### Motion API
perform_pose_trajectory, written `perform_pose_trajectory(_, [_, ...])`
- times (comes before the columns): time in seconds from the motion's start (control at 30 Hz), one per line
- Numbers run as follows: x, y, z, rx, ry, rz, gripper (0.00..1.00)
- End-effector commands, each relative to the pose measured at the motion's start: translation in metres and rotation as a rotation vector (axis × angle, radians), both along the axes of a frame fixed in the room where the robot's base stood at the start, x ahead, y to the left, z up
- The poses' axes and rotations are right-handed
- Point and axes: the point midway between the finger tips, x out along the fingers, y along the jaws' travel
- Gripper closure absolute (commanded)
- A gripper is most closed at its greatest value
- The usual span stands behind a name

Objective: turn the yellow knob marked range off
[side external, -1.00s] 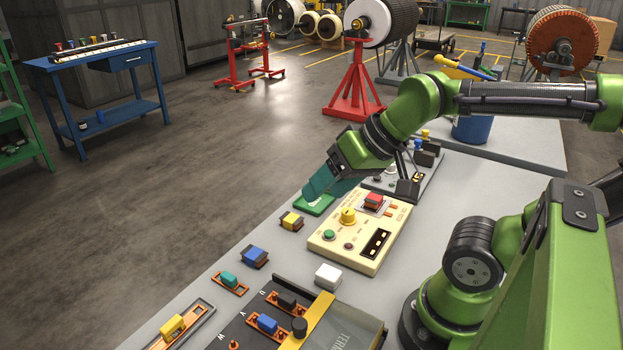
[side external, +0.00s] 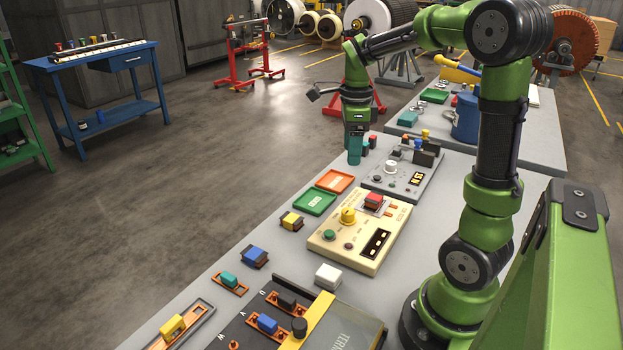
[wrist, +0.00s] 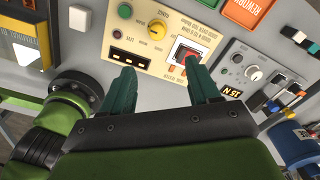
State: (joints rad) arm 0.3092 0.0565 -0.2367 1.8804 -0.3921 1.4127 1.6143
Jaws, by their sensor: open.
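A green button, a small dark round control and a red rocker switch (side external: 374,200) share the panel. My gripper (side external: 354,159) points down, well beyond the knob towards the far end of the bench. In the wrist view my gripper (wrist: 162,80) has its teal fingers wide apart, with nothing between them.
A grey panel (side external: 385,181) with a display and small knobs stands beyond the cream one. Green (side external: 315,203) and orange (side external: 335,181) trays lie to the left. A white block (side external: 328,277) and a terminal box (side external: 345,325) are nearer. Small coloured parts line the left edge.

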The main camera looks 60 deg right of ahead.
Motion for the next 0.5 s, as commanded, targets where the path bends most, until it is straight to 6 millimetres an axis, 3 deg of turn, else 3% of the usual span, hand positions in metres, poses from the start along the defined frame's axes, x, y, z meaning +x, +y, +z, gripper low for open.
perform_pose_trajectory(0.1, [-0.002, 0.002, 0.0, 0.009, 0.011, -0.105, 0.39])
perform_pose_trajectory(0.27, [-0.003, 0.003, -0.01, 0.011, 0.013, -0.131, 0.39])
perform_pose_trajectory(0.5, [-0.003, 0.003, -0.056, 0.011, 0.016, -0.129, 0.39])
